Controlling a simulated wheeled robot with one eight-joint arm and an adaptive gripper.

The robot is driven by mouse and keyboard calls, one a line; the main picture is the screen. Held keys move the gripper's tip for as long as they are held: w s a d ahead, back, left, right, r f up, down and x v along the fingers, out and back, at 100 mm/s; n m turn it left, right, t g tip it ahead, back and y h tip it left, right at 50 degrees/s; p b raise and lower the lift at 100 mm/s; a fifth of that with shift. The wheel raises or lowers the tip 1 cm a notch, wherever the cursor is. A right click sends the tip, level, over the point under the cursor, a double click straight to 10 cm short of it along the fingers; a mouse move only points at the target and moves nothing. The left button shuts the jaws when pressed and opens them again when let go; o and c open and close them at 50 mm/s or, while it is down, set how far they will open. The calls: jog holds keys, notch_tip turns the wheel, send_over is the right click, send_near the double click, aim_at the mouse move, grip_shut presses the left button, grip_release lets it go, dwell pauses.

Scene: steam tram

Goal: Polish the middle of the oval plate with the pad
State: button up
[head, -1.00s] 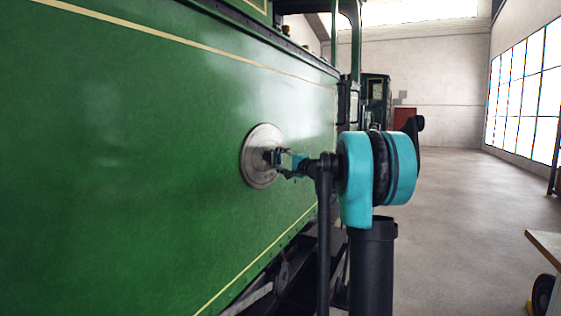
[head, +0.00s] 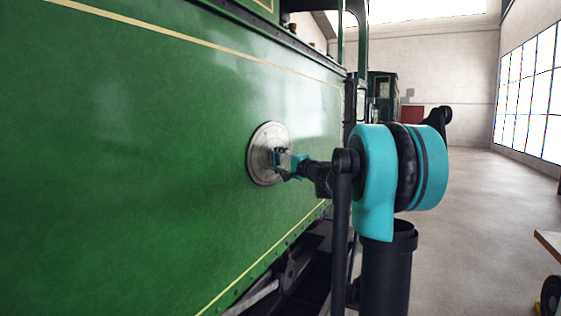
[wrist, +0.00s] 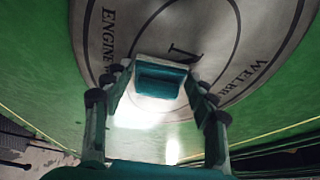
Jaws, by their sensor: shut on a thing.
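The oval plate (head: 259,150) is grey metal, fixed to the green side of the tram. The pad hides part of the plate. I cannot tell whether the pad touches the surface.
The flat green tram side (head: 120,170) runs along the left, with running gear (head: 290,275) below its lower edge. The concrete floor (head: 480,215) to the right is largely open. A wooden edge with a wheel (head: 549,294) shows at the lower right.

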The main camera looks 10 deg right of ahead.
aim_at(267, 159)
jog(key=shift+s+a, duration=0.55)
jog(key=shift+s, duration=0.25)
jog(key=shift+s+a, duration=0.55)
jog(key=shift+s, duration=0.2)
jog(key=shift+w+r, duration=0.1)
jog(key=shift+r, duration=0.1)
jog(key=shift+w+d, duration=1.4)
jog(key=shift+w, duration=0.5)
jog(key=shift+w+d, duration=1.35)
jog(key=shift+w, duration=0.55)
jog(key=shift+w+d, duration=1.4)
jog(key=shift+w, duration=0.5)
jog(key=shift+s+a, duration=1.05)
jog(key=shift+s, duration=0.4)
jog(key=shift+s+a, duration=1.05)
jog(key=shift+s, duration=0.4)
jog(key=shift+s+a, duration=1.05)
jog(key=shift+s, duration=0.4)
jog(key=shift+s+a, duration=1.1)
jog(key=shift+s, duration=0.25)
jog(key=shift+c, duration=1.2)
jog(key=shift+s+d, duration=0.9)
jog(key=shift+d, duration=0.3)
jog(key=shift+s+d, duration=0.85)
jog(key=shift+d, duration=0.35)
